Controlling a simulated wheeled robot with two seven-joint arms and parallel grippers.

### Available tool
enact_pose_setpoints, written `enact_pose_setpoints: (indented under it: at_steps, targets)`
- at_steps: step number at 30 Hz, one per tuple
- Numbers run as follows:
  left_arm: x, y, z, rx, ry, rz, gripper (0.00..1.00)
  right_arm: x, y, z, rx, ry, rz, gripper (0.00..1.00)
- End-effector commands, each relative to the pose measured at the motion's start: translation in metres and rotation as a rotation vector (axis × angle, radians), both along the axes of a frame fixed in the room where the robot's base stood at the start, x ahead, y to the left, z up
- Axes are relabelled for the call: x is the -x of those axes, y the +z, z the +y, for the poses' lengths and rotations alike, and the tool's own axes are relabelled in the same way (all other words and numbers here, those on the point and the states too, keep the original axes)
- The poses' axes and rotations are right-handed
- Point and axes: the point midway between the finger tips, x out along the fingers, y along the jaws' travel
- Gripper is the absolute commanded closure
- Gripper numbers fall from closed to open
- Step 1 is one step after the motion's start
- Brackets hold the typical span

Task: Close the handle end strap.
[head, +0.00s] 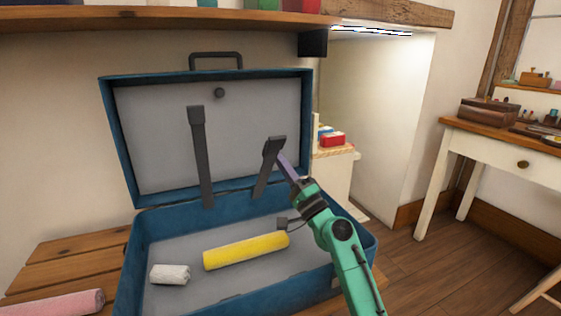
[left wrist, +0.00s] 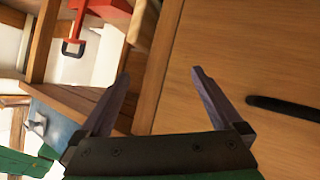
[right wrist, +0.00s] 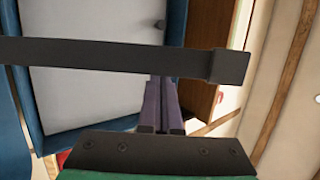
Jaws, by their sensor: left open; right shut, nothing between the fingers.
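A blue suitcase (head: 128,262) stands open with its grey-lined lid raised. Two dark straps rise from its hinge side, a left strap (head: 200,155) and a right strap (head: 264,178); I cannot tell which is the handle end strap. My right gripper (head: 282,156) is shut and empty, its tips close beside the upper part of the right strap. In the right wrist view a dark strap (right wrist: 90,56) crosses in front of the closed fingers (right wrist: 161,90); contact is unclear. My left gripper (left wrist: 160,75) is open and empty, seen only in the left wrist view.
A yellow roll (head: 246,251) and a white roll (head: 170,274) lie inside the suitcase. A pink roll (head: 55,304) lies on the wooden bench (head: 75,262) at left. A shelf (head: 150,18) hangs above. A desk (head: 500,150) stands right, with open floor before it.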

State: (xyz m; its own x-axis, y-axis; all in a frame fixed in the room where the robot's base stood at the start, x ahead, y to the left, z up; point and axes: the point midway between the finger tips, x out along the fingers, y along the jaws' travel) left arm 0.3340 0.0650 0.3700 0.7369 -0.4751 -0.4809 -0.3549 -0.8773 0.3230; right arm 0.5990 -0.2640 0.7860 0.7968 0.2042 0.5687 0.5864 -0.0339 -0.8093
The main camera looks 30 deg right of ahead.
Motion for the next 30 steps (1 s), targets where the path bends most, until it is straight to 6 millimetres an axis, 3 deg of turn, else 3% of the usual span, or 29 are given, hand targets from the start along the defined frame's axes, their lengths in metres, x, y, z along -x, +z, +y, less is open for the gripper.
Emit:
enact_pose_setpoints:
  at_steps: [30]
  targets:
    - [0.0008,0.0004,-0.0013,0.013,0.006,-0.016,0.00,0.0031,0.0005,0.0013,0.001,0.003,0.000,1.00]
